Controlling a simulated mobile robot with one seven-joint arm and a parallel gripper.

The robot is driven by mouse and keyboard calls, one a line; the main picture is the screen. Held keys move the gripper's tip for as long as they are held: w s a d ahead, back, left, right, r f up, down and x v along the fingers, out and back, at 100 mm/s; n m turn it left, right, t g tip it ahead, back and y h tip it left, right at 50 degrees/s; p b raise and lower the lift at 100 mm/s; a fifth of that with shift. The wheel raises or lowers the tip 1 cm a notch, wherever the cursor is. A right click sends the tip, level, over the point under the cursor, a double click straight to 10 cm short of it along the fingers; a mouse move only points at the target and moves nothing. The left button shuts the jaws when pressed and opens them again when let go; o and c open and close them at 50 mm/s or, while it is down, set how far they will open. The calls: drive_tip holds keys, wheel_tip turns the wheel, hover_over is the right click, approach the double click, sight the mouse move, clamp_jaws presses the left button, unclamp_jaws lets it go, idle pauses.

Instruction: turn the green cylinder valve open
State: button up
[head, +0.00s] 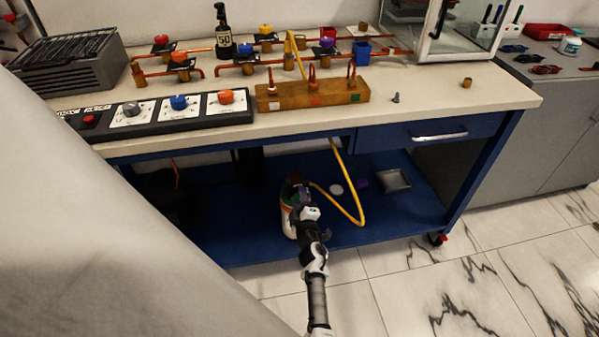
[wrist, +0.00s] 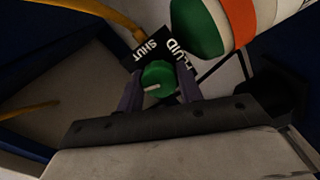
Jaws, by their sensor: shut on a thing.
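The green cylinder valve (wrist: 158,74) is a round green knob with a pale pointer mark directed to the left in the wrist view. Behind it is a black label plate (wrist: 147,51) with the word SHUT and other partly hidden lettering. The gas cylinder (head: 287,218) stands on the blue lower shelf under the bench; its green, white and orange body (wrist: 212,24) also shows in the wrist view. My gripper (head: 297,187) is at the cylinder's top. In the wrist view its two dark purple fingers (wrist: 159,84) are shut on the valve, one at each side. The head view hides the valve.
A yellow hose (head: 357,200) runs from near the cylinder up to the bench. A grey tray (head: 393,181) lies on the shelf (head: 420,208) to the right. The workbench top (head: 440,95), bearing valves and a manifold (head: 312,94), overhangs the shelf.

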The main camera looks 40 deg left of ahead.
drive_tip(key=shift+n, duration=1.3)
drive_tip(key=o, duration=1)
